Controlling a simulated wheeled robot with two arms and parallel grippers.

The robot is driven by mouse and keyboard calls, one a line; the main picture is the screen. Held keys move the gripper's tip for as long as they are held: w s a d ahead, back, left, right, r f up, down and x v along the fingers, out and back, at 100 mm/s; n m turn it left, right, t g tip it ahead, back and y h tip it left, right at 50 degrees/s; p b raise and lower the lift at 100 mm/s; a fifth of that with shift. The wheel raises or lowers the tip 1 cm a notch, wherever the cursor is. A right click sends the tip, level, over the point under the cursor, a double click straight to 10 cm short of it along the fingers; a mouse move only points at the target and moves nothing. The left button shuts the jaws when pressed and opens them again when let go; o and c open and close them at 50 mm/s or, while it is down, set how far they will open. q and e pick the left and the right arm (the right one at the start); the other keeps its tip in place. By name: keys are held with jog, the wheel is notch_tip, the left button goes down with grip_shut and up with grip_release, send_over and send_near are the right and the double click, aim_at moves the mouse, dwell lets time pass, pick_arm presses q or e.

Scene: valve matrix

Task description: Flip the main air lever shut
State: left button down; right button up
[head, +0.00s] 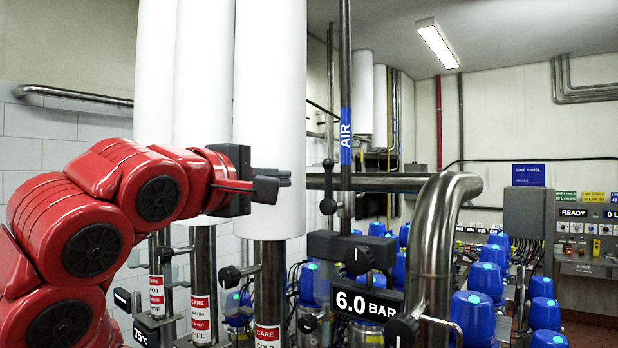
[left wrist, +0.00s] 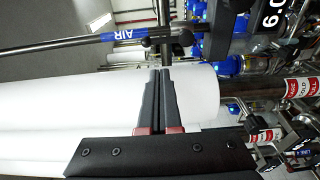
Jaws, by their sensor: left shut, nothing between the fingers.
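The air pipe (head: 346,125) is a vertical steel pipe with a blue AIR band, right of the middle in the head view. Beside it is a dark lever with a round black knob (head: 328,164); a second black knob (head: 328,207) sits lower by the same pipe. In the left wrist view the AIR band (left wrist: 122,33) lies sideways, with a dark knob (left wrist: 146,44) near it. My left gripper (head: 286,178) is shut and empty, left of the lever and apart from it. Its fingers also show in the left wrist view (left wrist: 160,75). My right gripper is not in view.
Thick white lagged pipes (head: 270,120) stand close by my left gripper. A bent steel pipe (head: 430,235) and a 6.0 BAR display (head: 366,304) are lower right of it. Several blue-capped valves (head: 486,280) fill the right. A control panel (head: 585,235) stands at the far right.

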aim_at(328, 180)
pick_arm(q)
jog(key=p+x, duration=0.4)
jog(key=x, duration=0.7)
jog(key=shift+p, duration=0.4)
jog(key=shift+s, duration=0.15)
jog(key=shift+f, duration=0.1)
jog(key=shift+m+b, duration=0.3)
jog(key=shift+b, duration=0.05)
jog(key=shift+d, duration=0.15)
